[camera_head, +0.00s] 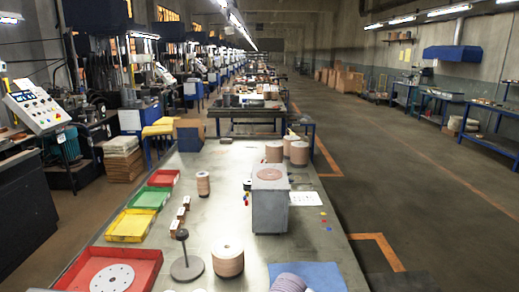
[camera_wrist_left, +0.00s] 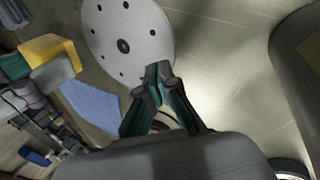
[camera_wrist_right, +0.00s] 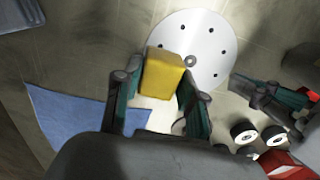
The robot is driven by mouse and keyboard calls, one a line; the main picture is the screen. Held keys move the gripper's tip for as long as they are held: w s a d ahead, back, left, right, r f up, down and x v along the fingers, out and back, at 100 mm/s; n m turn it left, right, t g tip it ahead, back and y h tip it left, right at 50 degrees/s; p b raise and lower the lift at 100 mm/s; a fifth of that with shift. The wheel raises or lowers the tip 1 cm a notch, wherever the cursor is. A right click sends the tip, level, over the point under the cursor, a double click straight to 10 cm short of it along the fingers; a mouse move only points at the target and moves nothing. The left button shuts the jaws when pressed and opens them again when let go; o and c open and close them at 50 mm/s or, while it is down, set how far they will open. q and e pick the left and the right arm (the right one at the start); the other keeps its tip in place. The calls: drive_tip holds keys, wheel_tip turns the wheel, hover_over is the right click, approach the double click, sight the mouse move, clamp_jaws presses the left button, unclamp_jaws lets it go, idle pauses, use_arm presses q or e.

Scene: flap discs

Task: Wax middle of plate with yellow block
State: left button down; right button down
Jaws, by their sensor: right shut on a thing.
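In the right wrist view my right gripper (camera_wrist_right: 160,92) is shut on a yellow block (camera_wrist_right: 164,72), which overlaps the near left part of a round white plate (camera_wrist_right: 205,38) with several dark holes. I cannot tell whether block and plate touch. The plate (camera_wrist_left: 128,25) also shows in the left wrist view, over the grey bench top, with the yellow block (camera_wrist_left: 48,48) to its left. My left gripper (camera_wrist_left: 158,75) has its fingertips together at the plate's near edge. I cannot tell whether they pinch it. Neither gripper shows in the head view.
A blue mat (camera_head: 308,277) lies on the bench, right of a disc stack (camera_head: 228,262). A red tray (camera_head: 66,284) at left holds another white holed disc (camera_head: 112,278). Green (camera_head: 150,197) and yellow (camera_head: 131,225) trays stand behind it. A grey box (camera_head: 270,207) stands mid-bench.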

use_arm(q)
drive_tip(key=shift+f, duration=1.1)
use_arm(e)
drive_tip(key=shift+w+a, duration=0.6)
drive_tip(key=shift+a, duration=0.25)
drive_tip(key=shift+w+a, duration=0.6)
drive_tip(key=shift+a, duration=0.3)
drive_tip(key=shift+w+a, duration=0.6)
drive_tip(key=shift+a, duration=0.25)
drive_tip(key=shift+f, duration=2.35)
drive_tip(key=shift+s, duration=0.1)
